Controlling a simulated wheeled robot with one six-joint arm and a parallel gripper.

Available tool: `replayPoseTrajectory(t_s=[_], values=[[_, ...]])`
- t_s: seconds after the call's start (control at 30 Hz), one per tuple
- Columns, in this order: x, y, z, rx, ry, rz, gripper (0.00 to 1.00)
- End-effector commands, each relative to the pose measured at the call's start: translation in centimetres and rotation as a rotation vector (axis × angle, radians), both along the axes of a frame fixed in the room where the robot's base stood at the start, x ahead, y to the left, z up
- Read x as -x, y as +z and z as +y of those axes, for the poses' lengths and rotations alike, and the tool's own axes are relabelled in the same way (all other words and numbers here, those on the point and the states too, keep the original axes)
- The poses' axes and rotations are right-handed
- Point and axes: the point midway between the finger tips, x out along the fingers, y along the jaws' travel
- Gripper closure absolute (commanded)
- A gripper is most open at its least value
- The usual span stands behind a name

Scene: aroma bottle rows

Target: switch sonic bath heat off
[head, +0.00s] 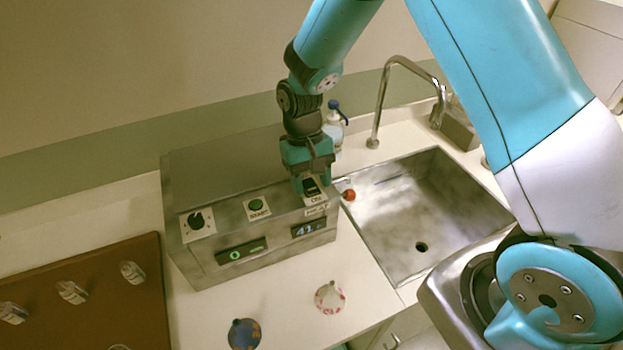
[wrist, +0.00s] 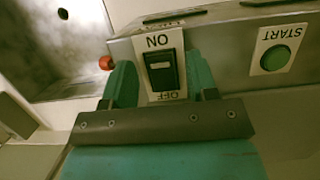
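The sonic bath (head: 190,265) is a steel box on the counter in the head view. Its heat rocker switch (head: 310,186) is black, at the right end of the sloped panel. In the wrist view the switch (wrist: 161,72) sits on a white plate reading ON at the top and OFF, upside down, at the bottom. I cannot tell surely which side is pressed. My gripper (head: 312,180) is over that end of the panel, pointing down. In the wrist view my gripper (wrist: 155,64) has its teal fingers apart, one on each side of the switch plate, holding nothing. Contact is unclear.
The panel also has a dial (head: 196,221), a green START button (head: 256,206) and a blue display (head: 308,228) reading about 41. A sink (head: 400,240) lies to the right. Two round-based flasks (head: 244,334) (head: 329,297) stand in front. A brown board (head: 110,290) holds bottles.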

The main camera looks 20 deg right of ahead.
Motion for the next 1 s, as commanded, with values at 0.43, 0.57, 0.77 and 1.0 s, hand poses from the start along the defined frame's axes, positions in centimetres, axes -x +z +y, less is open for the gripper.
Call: replayPoseTrajectory(t_s=[0.43, 0.57, 0.77, 1.0], values=[[-0.9, 2.5, 0.0, -0.002, 0.000, -0.007, 0.47], [-1.9, 5.5, 0.0, -0.002, -0.001, -0.009, 0.47], [-3.4, 10.5, 0.0, -0.002, 0.000, -0.007, 0.47], [-4.7, 15.1, 0.0, -0.002, -0.001, -0.003, 0.47]])
